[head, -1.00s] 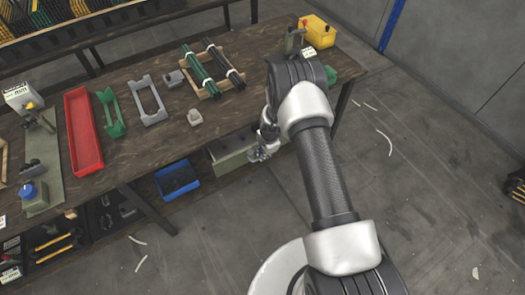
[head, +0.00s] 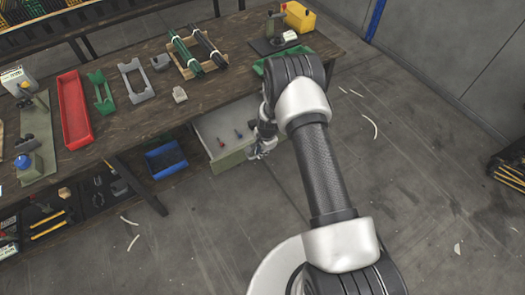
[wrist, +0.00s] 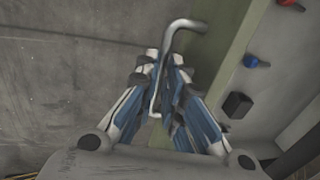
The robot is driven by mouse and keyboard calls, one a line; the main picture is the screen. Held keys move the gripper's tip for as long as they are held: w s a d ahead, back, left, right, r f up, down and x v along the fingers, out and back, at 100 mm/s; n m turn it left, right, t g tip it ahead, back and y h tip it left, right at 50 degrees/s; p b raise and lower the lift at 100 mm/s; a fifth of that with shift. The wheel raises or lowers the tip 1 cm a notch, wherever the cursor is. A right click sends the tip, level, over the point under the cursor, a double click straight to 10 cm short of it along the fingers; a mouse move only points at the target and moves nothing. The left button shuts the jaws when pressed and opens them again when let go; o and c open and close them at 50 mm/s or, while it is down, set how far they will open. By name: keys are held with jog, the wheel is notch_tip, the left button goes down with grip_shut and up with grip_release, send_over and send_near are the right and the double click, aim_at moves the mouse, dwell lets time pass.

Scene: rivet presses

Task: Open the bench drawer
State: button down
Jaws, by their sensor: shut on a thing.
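The bench drawer (head: 233,158) stands pulled out from under the wooden bench, with a green front and a pale grey inside. It also shows in the wrist view (wrist: 222,50). A small red thing and a small blue thing lie in it. The metal bar handle (wrist: 184,28) is on the drawer front. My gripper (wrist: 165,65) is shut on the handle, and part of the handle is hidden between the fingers. In the head view my gripper (head: 260,152) is at the right part of the drawer front, partly hidden by my arm.
A blue bin (head: 166,160) stands under the bench, left of the drawer. The bench top (head: 140,120) holds a red tray (head: 73,110), a green tray (head: 285,57) and a yellow bin (head: 299,17). The floor (head: 420,160) to the right is mostly clear, with some scraps.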

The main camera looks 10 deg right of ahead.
jog(key=c, duration=1.7)
grip_release()
jog(key=shift+r, duration=0.1)
jog(key=r, duration=0.4)
jog(key=s+r, duration=0.1)
jog(key=r, duration=0.2)
jog(key=s+r, duration=0.1)
jog(key=r, duration=0.3)
jog(key=shift+d+r, duration=0.35)
